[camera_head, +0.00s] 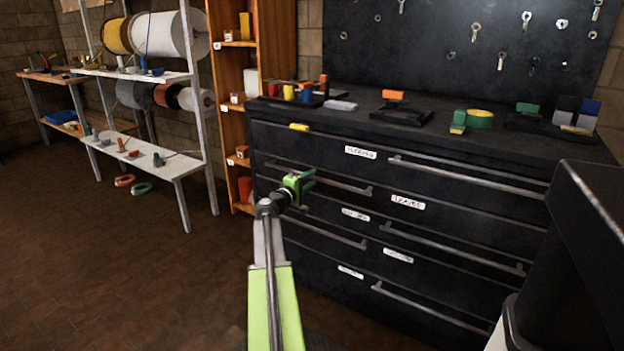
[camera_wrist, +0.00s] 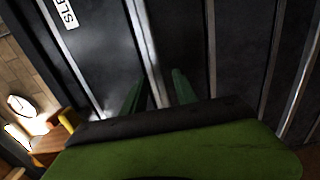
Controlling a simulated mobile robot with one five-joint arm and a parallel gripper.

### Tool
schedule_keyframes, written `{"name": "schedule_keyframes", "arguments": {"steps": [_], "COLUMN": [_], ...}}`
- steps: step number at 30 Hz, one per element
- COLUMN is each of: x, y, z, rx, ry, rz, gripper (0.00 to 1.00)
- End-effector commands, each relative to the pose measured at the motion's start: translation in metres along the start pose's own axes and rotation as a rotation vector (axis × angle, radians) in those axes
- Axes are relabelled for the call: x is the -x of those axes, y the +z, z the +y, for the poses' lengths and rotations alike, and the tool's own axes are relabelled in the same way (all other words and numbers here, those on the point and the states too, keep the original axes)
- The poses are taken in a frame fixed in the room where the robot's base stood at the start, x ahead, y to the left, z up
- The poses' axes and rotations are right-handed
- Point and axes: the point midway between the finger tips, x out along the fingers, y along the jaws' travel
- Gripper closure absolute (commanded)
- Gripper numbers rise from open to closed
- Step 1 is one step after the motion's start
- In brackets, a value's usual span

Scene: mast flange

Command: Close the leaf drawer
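The black drawer cabinet (camera_head: 330,155) stands in front of me with several drawers, white labels and long metal handles. One label (camera_head: 408,202) in the second row seems to read "LEAVES". How far that drawer stands out cannot be told clearly. My green gripper (camera_head: 307,182) is at the left part of the cabinet front, close to the left handle (camera_head: 345,184) of that row. In the wrist view the two fingers of my gripper (camera_wrist: 157,92) are apart. A metal bar (camera_wrist: 140,35) runs between them, with no clear grip on it. Finger contact cannot be told.
The cabinet top holds small coloured parts and black trays (camera_head: 402,115). An orange shelf (camera_head: 230,95) stands left of the cabinet, and a white rack (camera_head: 150,165) with spools beyond it. A dark upright body (camera_head: 590,240) fills the right edge.

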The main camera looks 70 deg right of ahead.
Motion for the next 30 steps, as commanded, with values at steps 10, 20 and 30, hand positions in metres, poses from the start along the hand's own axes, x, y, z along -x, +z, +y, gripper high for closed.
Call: {"name": "schedule_keyframes", "arguments": {"steps": [10, 20, 30], "x": [0.102, 0.149, 0.150], "y": [0.001, -0.001, -0.002], "z": [0.000, 0.000, 0.000], "rx": [0.000, 0.000, 0.000], "ry": [0.000, 0.000, 0.000], "rz": [0.004, 0.001, 0.000], "gripper": [0.65, 0.65, 0.65]}}
